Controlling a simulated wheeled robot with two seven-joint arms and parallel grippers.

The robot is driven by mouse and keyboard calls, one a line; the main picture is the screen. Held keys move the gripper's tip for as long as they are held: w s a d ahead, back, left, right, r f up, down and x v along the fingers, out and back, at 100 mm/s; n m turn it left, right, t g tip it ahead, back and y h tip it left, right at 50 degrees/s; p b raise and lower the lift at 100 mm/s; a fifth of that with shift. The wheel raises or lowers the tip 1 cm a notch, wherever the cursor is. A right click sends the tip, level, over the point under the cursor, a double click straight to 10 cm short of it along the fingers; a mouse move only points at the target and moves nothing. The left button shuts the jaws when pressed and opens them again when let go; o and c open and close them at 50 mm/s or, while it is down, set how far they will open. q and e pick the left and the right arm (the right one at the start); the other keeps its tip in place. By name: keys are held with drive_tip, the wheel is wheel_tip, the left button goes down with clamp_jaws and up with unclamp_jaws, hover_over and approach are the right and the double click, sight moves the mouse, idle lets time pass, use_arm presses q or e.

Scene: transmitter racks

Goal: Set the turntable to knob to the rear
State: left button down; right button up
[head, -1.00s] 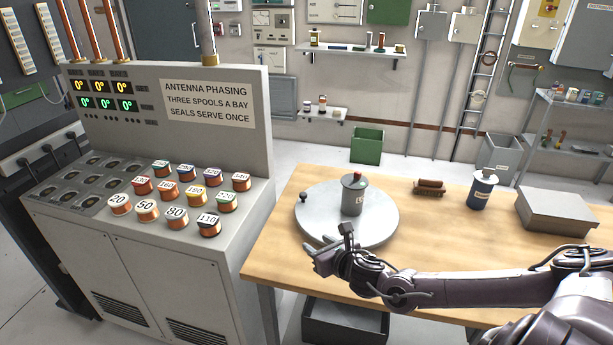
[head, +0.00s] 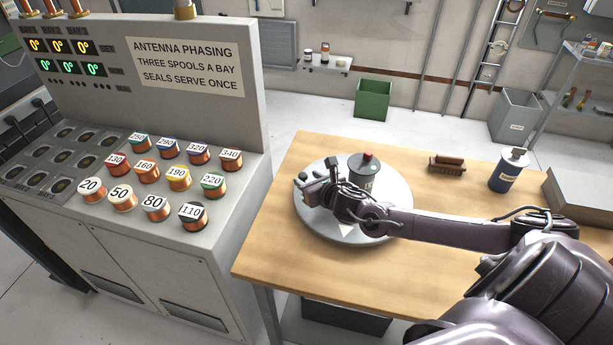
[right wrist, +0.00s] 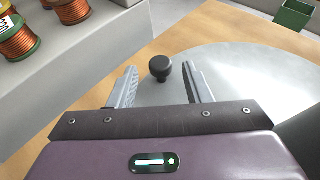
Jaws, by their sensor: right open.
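The turntable is a round grey disc (head: 398,200) on the wooden table, with a grey canister (head: 361,170) with a red top standing on it. Its small black knob (right wrist: 160,68) stands up near the rim, on the left side in the head view (head: 303,176). My right gripper (head: 314,186) is over the left part of the disc, and my right arm hides some of the disc and canister. In the right wrist view my gripper (right wrist: 159,76) is open, with the knob between and slightly beyond its fingertips; no contact shows. My left gripper is out of view.
The spool console (head: 150,225) with numbered copper spools stands left of the table (head: 275,235). A brown block (head: 447,164), a dark blue canister (head: 508,170) and a grey box (head: 580,200) are on the table's right. A green bin (head: 373,100) is behind on the floor.

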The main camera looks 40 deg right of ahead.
drive_tip(key=shift+w+d+f, duration=0.1)
drive_tip(key=shift+w+f, duration=0.15)
drive_tip(key=shift+w, duration=0.3)
drive_tip(key=shift+w+f, duration=0.15)
drive_tip(key=shift+w, duration=0.15)
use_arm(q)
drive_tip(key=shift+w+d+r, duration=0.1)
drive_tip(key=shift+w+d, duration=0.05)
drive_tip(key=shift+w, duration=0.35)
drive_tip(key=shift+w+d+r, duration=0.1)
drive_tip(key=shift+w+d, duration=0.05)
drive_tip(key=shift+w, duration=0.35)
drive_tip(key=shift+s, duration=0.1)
use_arm(e)
drive_tip(key=shift+c, duration=0.4)
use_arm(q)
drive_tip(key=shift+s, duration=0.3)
use_arm(e)
clamp_jaws()
